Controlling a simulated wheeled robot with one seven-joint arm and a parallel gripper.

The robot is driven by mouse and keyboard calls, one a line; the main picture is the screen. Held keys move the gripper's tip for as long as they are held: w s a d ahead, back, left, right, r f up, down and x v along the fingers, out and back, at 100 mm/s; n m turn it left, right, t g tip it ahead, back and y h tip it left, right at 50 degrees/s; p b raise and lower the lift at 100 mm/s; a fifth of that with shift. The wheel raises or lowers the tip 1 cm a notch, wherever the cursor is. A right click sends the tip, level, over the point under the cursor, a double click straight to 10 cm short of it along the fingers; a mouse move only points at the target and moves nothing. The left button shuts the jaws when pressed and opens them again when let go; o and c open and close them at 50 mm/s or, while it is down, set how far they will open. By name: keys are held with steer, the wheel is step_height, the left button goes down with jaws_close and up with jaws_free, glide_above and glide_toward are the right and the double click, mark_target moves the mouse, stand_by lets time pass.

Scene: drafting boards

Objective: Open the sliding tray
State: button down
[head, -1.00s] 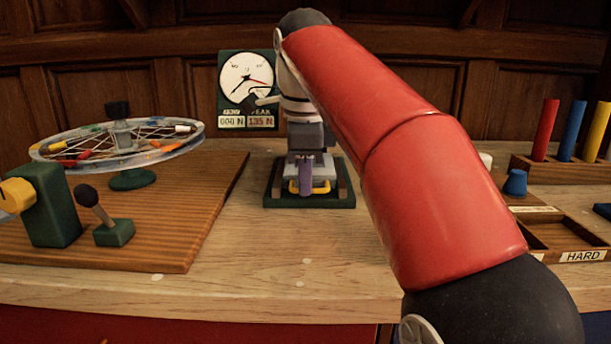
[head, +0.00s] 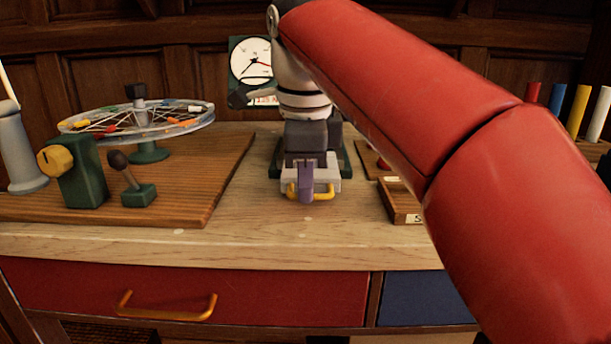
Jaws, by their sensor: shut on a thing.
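The sliding tray (head: 331,181) is a light grey tray with a yellow handle (head: 323,192) on its front. It sticks out toward me past its dark green base (head: 345,160). My gripper (head: 306,191) is shut on the yellow handle; a purple finger shows in front of it. My wrist and dark gripper body hide most of the tray's top and the back of the base.
A wooden board at left bears a clear spoked wheel (head: 185,119), a green block with a yellow knob (head: 82,175) and a small lever (head: 138,193). A dial panel (head: 250,66) stands behind. My red arm hides much of the right side. Bare tabletop lies before the tray.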

steer(key=c, duration=1.5)
jaws_free()
steer(key=shift+r, duration=0.15)
steer(key=shift+s+r+p, duration=0.2)
steer(key=shift+r+p, duration=0.15)
steer(key=shift+r, duration=0.9)
steer(key=shift+s+r+p, duration=0.2)
steer(key=shift+r+p, duration=0.1)
steer(key=shift+r, duration=0.9)
steer(key=shift+s+r+p, duration=0.2)
steer(key=shift+r+p, duration=0.15)
steer(key=shift+r, duration=0.9)
